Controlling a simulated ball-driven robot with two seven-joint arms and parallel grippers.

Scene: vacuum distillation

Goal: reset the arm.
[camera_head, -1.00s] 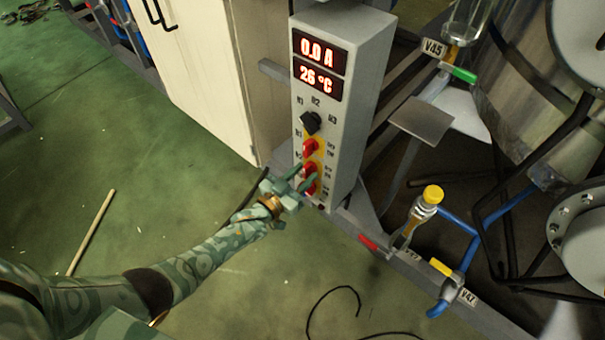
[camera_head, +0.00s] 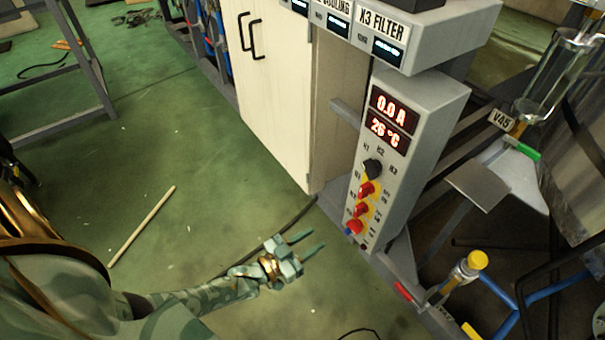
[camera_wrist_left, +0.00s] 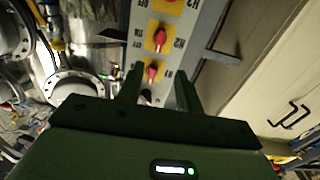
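My left gripper (camera_head: 308,247) is in the lower middle of the head view, with its two fingers apart and nothing between them. It is to the left of the grey control panel (camera_head: 415,150), clear of it. My right gripper is not in view.
A cream cabinet (camera_head: 275,90) stands left of the panel. A box labelled X3 FILTER (camera_head: 383,24) is above it. A yellow-capped valve (camera_head: 477,260) and pipes are at the right. A wooden stick (camera_head: 142,226) lies on the open green floor.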

